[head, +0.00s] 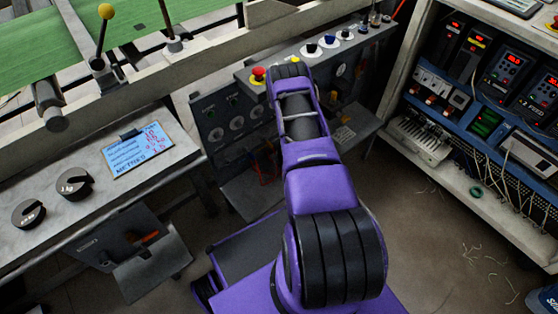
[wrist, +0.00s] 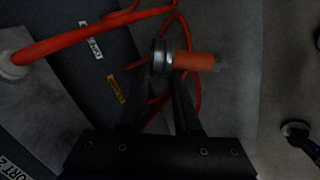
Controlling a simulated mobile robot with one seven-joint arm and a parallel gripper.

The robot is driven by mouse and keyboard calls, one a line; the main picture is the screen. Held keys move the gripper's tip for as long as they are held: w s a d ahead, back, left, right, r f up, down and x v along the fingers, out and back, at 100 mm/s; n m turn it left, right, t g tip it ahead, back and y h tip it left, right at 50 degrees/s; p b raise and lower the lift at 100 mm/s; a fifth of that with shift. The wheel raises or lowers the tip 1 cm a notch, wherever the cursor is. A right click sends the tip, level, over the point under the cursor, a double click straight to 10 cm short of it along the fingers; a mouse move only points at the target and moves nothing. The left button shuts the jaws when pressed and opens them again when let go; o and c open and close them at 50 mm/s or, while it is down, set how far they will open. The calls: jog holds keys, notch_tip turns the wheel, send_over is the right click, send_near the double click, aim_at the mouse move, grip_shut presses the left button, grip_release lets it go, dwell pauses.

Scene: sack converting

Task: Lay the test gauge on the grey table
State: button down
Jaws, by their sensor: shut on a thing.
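In the wrist view my gripper (wrist: 162,85) reaches up from the bottom edge, its dark fingers close together. At the fingertips is a small thing with a round metal end and an orange body (wrist: 194,61), which I take to be the test gauge. The picture is dark, and the exact contact is hard to see. In the head view my purple arm hides the gripper and this thing. A grey table (head: 75,145) is at the left of the head view, apart from my arm.
On the table lie two dark slotted weights (head: 74,183) and a blue written sheet (head: 138,150). A control panel (head: 225,115) stands beyond my arm. A cabinet of electronics (head: 490,100) is at the right. Red hoses (wrist: 85,35) run close to the gripper.

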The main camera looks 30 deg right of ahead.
jog(key=c, duration=0.5)
grip_release()
jog(key=p+v, duration=0.3)
jog(key=v, duration=1.4)
jog(key=shift+r+p, duration=0.2)
jog(key=shift+p, duration=0.2)
